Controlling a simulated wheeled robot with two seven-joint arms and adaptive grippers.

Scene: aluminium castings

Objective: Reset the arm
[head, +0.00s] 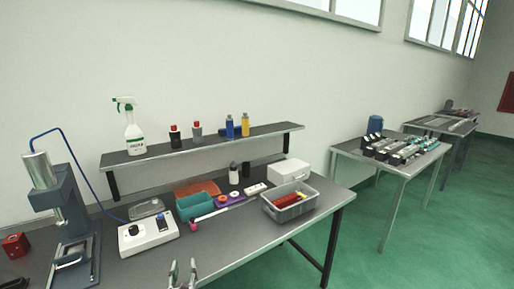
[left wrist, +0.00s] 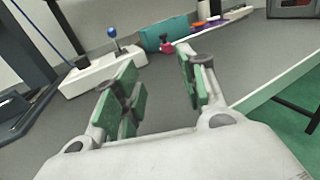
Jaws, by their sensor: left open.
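My left gripper (head: 182,274) shows at the bottom of the head view, in front of the workbench (head: 240,233). In the left wrist view its two green-padded fingers (left wrist: 160,88) stand apart with nothing between them. The grey bench top and a white control box (left wrist: 100,72) with a blue-knobbed lever lie beyond the fingers, apart from them. My right gripper is in neither view.
The white control box (head: 148,235) stands beside a press (head: 68,215) on the bench. A teal bin (head: 196,205), a grey crate (head: 290,214) with red and yellow items, and a white box (head: 289,172) stand further right. A shelf (head: 205,145) holds several bottles. The front bench top is clear.

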